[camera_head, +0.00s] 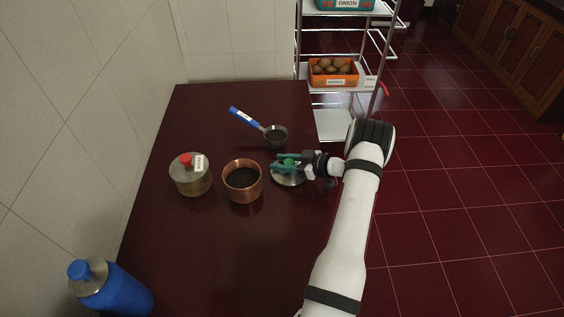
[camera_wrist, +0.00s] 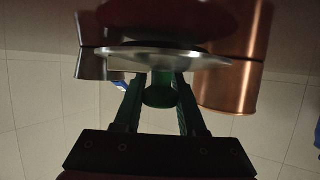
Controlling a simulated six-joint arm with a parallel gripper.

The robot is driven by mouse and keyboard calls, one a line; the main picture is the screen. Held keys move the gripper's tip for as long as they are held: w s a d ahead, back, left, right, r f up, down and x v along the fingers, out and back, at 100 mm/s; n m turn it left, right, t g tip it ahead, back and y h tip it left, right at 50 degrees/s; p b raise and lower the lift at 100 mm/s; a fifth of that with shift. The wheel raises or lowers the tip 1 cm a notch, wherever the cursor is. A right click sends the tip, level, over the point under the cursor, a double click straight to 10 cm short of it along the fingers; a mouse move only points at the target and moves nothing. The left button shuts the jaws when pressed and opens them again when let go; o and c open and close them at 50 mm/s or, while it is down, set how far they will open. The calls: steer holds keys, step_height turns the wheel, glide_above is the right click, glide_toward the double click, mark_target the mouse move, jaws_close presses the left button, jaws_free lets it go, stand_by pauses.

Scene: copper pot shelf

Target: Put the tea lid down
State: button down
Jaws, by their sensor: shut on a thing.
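The tea lid (camera_head: 288,181) is a round silver disc with a green knob. My gripper (camera_head: 283,163) is shut on the knob, over the table to the right of an open copper pot (camera_head: 242,182). In the wrist view my gripper's two green fingers (camera_wrist: 159,90) close around the knob, and the silver disc of the tea lid (camera_wrist: 165,60) shows edge-on, roughly level. I cannot tell whether the lid touches the dark red table (camera_head: 215,115). The copper pot also shows in the wrist view (camera_wrist: 228,88), close beside the lid.
A small dark pan with a blue handle (camera_head: 276,135) lies behind the lid. A blue bottle (camera_head: 115,290) is at the front left. A metal rack (camera_head: 330,123) stands behind.

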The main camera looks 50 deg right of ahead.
steer(key=shift+f, duration=0.3)
